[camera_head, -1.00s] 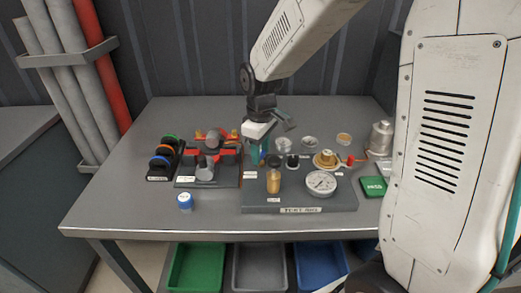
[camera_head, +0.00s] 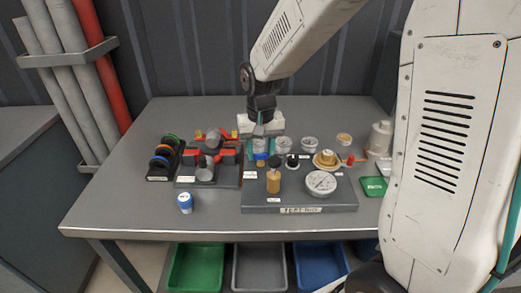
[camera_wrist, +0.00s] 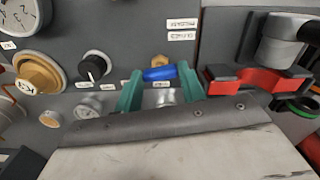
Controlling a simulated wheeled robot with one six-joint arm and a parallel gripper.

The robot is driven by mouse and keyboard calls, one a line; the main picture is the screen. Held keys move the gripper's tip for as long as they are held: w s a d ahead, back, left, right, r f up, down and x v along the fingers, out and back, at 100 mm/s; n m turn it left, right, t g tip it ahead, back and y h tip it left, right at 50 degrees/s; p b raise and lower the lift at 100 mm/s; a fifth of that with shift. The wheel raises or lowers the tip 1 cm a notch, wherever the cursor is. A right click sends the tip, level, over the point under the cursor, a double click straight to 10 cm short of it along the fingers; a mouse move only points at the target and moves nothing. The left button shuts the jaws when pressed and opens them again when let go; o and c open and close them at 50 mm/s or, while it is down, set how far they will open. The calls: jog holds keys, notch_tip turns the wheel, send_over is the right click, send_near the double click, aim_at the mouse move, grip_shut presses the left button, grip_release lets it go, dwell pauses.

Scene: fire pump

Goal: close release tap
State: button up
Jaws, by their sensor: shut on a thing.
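The release tap shows as a blue handle (camera_wrist: 160,73) on a brass fitting (camera_wrist: 158,60) at the edge of the grey test panel (camera_head: 300,200). In the wrist view the handle lies crosswise between the green fingers of my gripper (camera_wrist: 161,88). The fingers are shut on it, one at each end. In the head view my gripper (camera_head: 261,150) points down over the panel's back left part, with the blue handle (camera_head: 261,163) low at its fingers. The gripper hides part of the tap in the head view.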

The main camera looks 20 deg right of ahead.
jog(key=shift+m, duration=0.9)
jog(key=shift+w+r, duration=0.1)
jog(key=o, duration=1)
notch_tip(320, 180, up, 7)
jog(key=shift+r, duration=0.4)
